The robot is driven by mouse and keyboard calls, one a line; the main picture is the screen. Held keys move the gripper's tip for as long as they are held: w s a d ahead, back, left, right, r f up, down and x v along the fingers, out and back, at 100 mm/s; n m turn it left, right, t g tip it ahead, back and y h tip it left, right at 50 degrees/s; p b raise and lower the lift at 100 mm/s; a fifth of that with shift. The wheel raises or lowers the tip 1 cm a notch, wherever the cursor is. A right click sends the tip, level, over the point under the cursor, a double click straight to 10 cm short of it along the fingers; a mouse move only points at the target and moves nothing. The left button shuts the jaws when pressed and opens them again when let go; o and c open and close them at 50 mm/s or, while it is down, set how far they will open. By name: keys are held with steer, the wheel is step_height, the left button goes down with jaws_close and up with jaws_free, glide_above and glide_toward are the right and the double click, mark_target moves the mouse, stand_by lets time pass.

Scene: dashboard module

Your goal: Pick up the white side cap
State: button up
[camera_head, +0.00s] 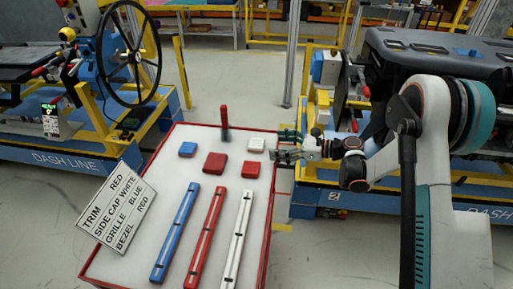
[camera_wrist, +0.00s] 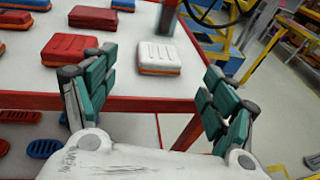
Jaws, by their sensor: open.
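The white side cap (camera_head: 256,145) is a small white block with an orange-red base, lying at the right back of the white-topped table (camera_head: 190,255). In the wrist view the white side cap (camera_wrist: 159,55) lies flat ahead of my gripper, with ribs on its top. My gripper (camera_head: 279,146) is at the table's right edge, just right of the cap. In the wrist view my gripper (camera_wrist: 155,92) has its green-padded fingers spread wide, with nothing between them. The cap lies beyond the fingertips, apart from them.
A red block (camera_head: 215,163), a smaller red block (camera_head: 249,169) and a blue block (camera_head: 187,149) lie near the cap. A red upright post (camera_head: 225,122) stands behind. Blue, red and white strips (camera_head: 238,240) lie in front. A sign (camera_head: 117,208) is at left.

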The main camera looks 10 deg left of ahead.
mark_target(262, 144)
steer(key=shift+b+x, duration=1.1)
steer(key=shift+x, duration=2.05)
steer(key=c, duration=1.2)
